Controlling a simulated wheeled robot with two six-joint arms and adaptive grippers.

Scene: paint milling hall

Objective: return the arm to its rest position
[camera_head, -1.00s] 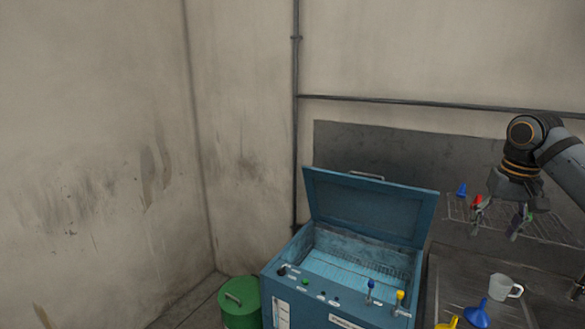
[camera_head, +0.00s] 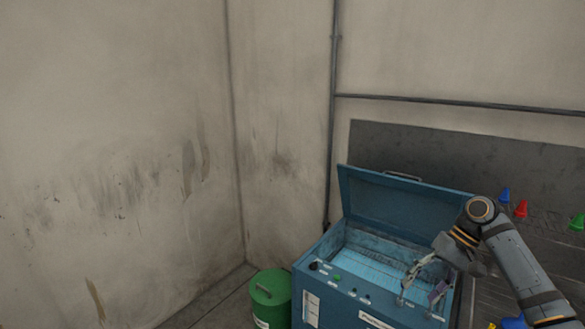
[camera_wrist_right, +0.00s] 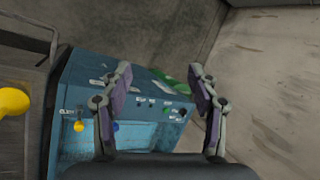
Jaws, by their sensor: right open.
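My right gripper (camera_head: 422,283) is in front of the right part of the blue machine (camera_head: 322,262) in the head view. It is open and empty. In the right wrist view its two fingers (camera_wrist_right: 160,92) stand apart, with the blue machine (camera_wrist_right: 90,70) behind and between them. The machine's lid (camera_head: 400,203) is raised. My right arm comes in from the lower right corner of the head view. My left gripper does not show in either view.
A green drum (camera_head: 270,297) stands left of the machine. Blue and red funnels (camera_head: 521,209) and a green one (camera_head: 577,222) are at the right by the wall. A yellow object (camera_wrist_right: 12,102) shows in the wrist view. Floor (camera_head: 215,303) left of the drum is clear.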

